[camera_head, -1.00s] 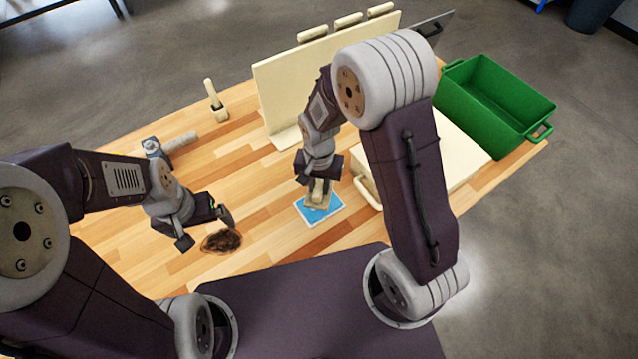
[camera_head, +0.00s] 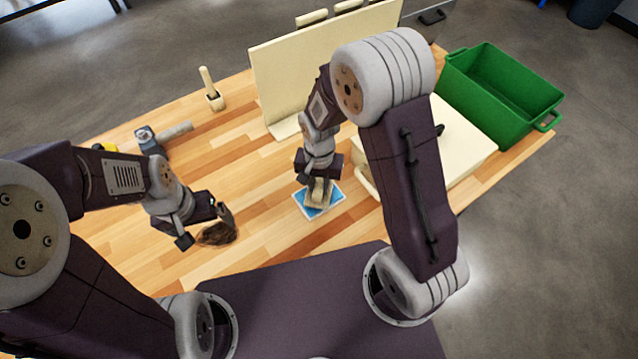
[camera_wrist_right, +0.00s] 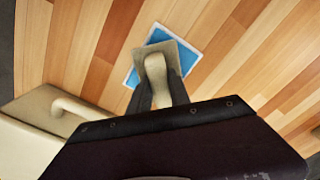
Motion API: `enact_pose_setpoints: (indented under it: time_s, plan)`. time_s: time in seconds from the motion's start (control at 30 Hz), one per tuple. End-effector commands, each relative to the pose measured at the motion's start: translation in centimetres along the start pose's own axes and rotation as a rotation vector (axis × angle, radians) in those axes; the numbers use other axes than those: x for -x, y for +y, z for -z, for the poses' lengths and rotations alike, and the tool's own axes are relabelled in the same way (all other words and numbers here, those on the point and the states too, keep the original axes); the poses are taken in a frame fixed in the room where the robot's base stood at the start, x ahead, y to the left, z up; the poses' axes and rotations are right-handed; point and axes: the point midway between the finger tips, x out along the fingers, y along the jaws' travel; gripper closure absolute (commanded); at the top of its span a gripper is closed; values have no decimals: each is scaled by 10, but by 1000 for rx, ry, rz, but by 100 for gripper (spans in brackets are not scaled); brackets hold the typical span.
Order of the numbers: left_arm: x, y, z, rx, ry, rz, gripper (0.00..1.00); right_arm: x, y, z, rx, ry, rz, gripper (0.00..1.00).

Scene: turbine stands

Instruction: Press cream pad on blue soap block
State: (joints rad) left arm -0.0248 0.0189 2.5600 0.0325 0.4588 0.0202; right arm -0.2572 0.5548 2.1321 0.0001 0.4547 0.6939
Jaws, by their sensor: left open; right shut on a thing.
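The cream pad (camera_head: 319,194) is in my right gripper (camera_head: 318,186), which is shut on its handle. In the right wrist view the pad (camera_wrist_right: 175,50) shows a flat square base with a raised cream handle between the fingers (camera_wrist_right: 160,95). The blue soap block (camera_head: 312,212) lies flat on the table directly under the pad, with a pale rim. In the wrist view the pad covers much of the blue block (camera_wrist_right: 163,35). I cannot tell whether they touch. My left gripper (camera_head: 205,229) is open beside a dark brown tuft (camera_head: 218,234), not visibly gripping it.
A cream upright board (camera_head: 320,70) stands behind. A cream box with a handle (camera_head: 458,145) is right of the block, and a green crate (camera_head: 500,90) is beyond it. A small holder with a stick (camera_head: 213,97) and a grey clamp-like tool (camera_head: 150,140) stand at the back left.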

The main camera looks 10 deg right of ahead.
Motion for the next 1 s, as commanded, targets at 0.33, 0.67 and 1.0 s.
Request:
enact_pose_setpoints:
  time_s: [0.33, 0.67, 1.0]
  plan:
    - [-3, 0, 0, 0, 0, 0, 5, -4, 0, 0, 0, 0, 0, 100]
    - [-6, 0, -1, 0, 0, 0, 5, -8, 0, 0, 0, 0, 0, 100]
    - [-8, 0, -1, 0, 0, 0, 5, -12, 0, 0, 0, 0, 0, 100]
